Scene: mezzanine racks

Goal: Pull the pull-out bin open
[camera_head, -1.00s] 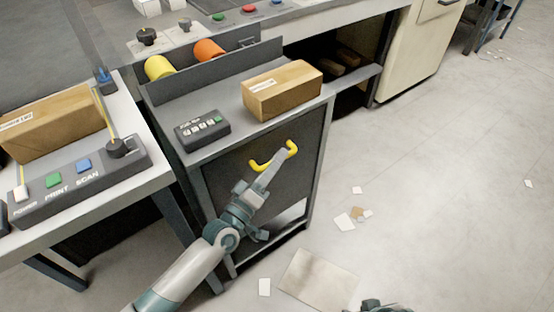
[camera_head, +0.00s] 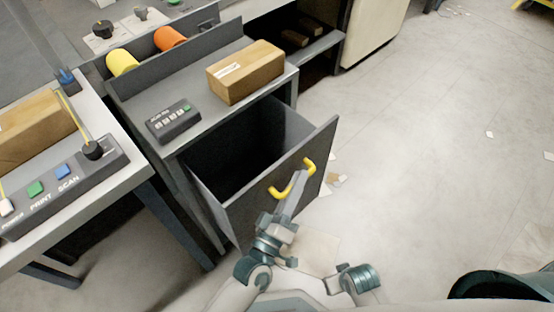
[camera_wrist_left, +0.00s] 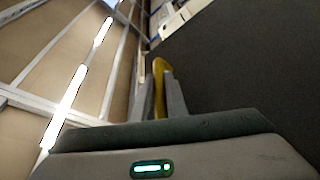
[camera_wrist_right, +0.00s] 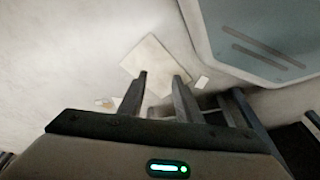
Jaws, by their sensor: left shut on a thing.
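The pull-out bin (camera_head: 268,193) is a dark grey drawer under a small bench. It stands well out of its cabinet, and its dark, empty-looking inside shows from above. A yellow handle (camera_head: 280,192) is on its front face. My left gripper (camera_head: 301,174) is shut on the handle. In the left wrist view the yellow handle (camera_wrist_left: 159,80) sits between the two fingers, close to the dark front panel. My right gripper (camera_wrist_right: 160,82) is open and empty above the floor in its wrist view; its fingers are not visible in the head view.
A cardboard box (camera_head: 246,71) and a button box (camera_head: 173,121) lie on the bench top. A table with a control panel (camera_head: 62,182) stands at left. A flat sheet (camera_wrist_right: 157,65) and scraps lie on the floor. The floor at right is mostly clear.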

